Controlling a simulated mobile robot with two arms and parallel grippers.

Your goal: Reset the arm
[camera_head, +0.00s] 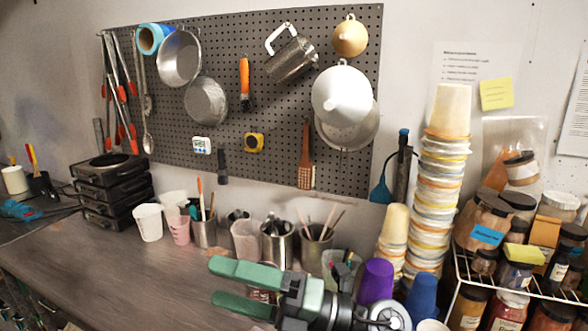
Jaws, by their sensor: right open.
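My right gripper (228,286) shows at the bottom middle, with its arm reaching to the lower right. Its two green fingers point left and stand apart with nothing between them. It is in front of the cups on the wooden counter (95,262) and hides part of the counter edge. I cannot tell its height over the counter. My left gripper is not in the picture.
Cups and metal tool holders (277,243) line the back of the counter. A tall stack of tubs (441,180), a purple cup (376,281) and a wire rack (520,285) with jars stand right. A pegboard (290,120) hangs behind.

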